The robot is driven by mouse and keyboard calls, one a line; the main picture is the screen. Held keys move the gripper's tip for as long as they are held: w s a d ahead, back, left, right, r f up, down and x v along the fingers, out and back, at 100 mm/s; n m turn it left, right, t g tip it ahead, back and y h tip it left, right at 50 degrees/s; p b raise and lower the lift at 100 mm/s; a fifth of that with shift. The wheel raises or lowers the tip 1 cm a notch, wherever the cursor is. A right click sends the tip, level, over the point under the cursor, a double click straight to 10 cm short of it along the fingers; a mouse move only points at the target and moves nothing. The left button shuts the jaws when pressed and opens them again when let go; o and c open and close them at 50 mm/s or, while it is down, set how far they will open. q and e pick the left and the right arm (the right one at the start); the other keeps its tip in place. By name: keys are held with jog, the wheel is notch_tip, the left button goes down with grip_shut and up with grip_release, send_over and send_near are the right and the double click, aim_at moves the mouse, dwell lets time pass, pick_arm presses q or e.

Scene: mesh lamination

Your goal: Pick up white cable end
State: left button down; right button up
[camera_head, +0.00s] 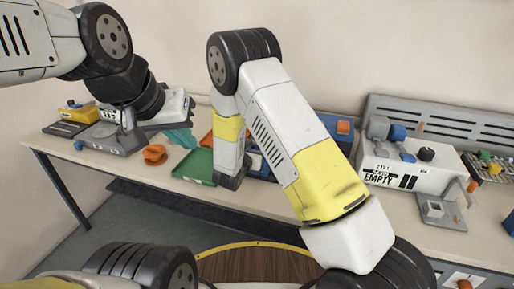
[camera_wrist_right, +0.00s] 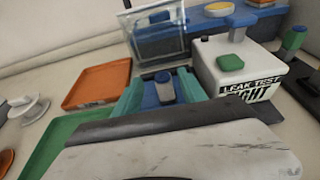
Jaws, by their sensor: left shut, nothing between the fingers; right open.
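I cannot make out a white cable end for certain. In the right wrist view a small white piece on a round base (camera_wrist_right: 30,106) lies at the left edge; I cannot tell if it is a cable end. My left gripper (camera_head: 172,108) is shut and empty above the left part of the table, beside a grey device. My right gripper (camera_head: 232,181) is open and points down near the green tray (camera_head: 194,166).
A white leak test box (camera_wrist_right: 238,72) stands to the right. An orange lump (camera_head: 154,154) lies on the table (camera_head: 58,140). A white box marked EMPTY (camera_head: 410,163) stands at the right.

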jog(key=x, duration=0.5)
jog(key=shift+w+d+f, duration=0.1)
jog(key=shift+d+f, duration=0.05)
jog(key=shift+d, duration=0.05)
jog(key=shift+c, duration=0.4)
grip_shut()
